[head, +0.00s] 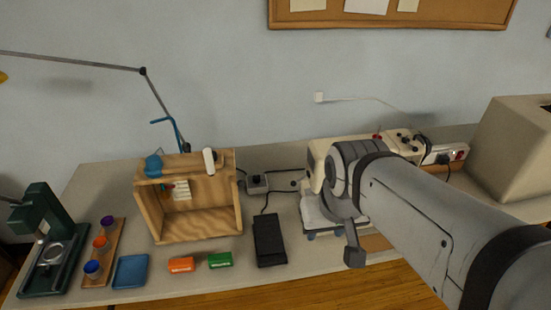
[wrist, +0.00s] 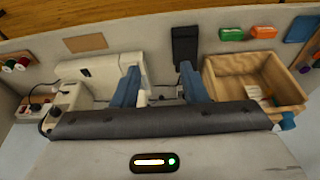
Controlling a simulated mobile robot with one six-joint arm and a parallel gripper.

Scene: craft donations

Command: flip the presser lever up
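The cream sewing machine (head: 320,149) stands at the right of the table, largely hidden behind my arm in the head view. In the wrist view its pale body (wrist: 66,98) shows left of my fingers. I cannot make out the presser lever clearly in either view; a small pale part shows between the fingers in the wrist view, but I cannot tell what it is. My gripper (wrist: 160,87) has its two blue fingers wide apart with nothing seen held. In the head view only the blue fingertips (head: 328,235) show low in front of the machine.
A black foot pedal (head: 269,240) lies left of the machine, its cable running back. An open wooden box (head: 190,229) stands further left. Orange (head: 181,264) and green (head: 220,260) packets and a blue tray (head: 131,271) lie in front. A power strip (head: 448,154) is behind right.

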